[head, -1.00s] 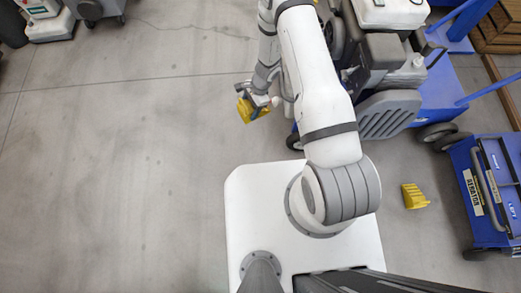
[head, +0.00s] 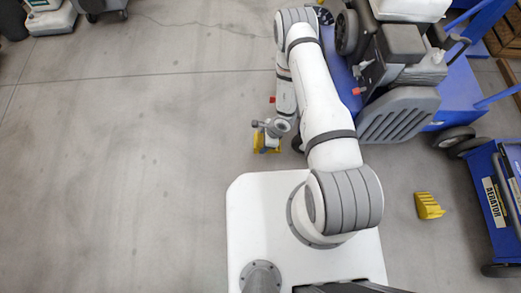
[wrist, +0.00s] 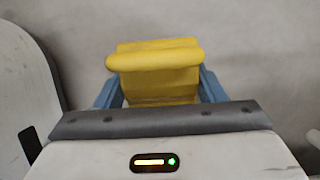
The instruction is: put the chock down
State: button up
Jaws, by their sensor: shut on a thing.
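A yellow chock (head: 261,144) is held in my gripper (head: 267,141), to the left of the blue machine in the head view. In the wrist view the chock (wrist: 155,62) sits between the two blue fingers of my gripper (wrist: 158,88), with grey floor behind it. The chock's lower part is hidden by the gripper body. I cannot tell whether the chock touches the floor. A second yellow chock (head: 429,206) lies on the floor at the right, apart from my gripper.
A blue wheeled machine with a grey engine (head: 400,112) stands at the upper right. A blue aerator (head: 497,205) stands at the right edge. Other wheeled equipment (head: 50,20) is at the upper left. The concrete floor (head: 130,150) on the left is clear.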

notch_tip(320, 180, down, 7)
jog(key=shift+r+b, duration=0.2)
jog(key=shift+b, duration=0.9)
jog(key=shift+f, duration=0.15)
jog(key=o, duration=1.4)
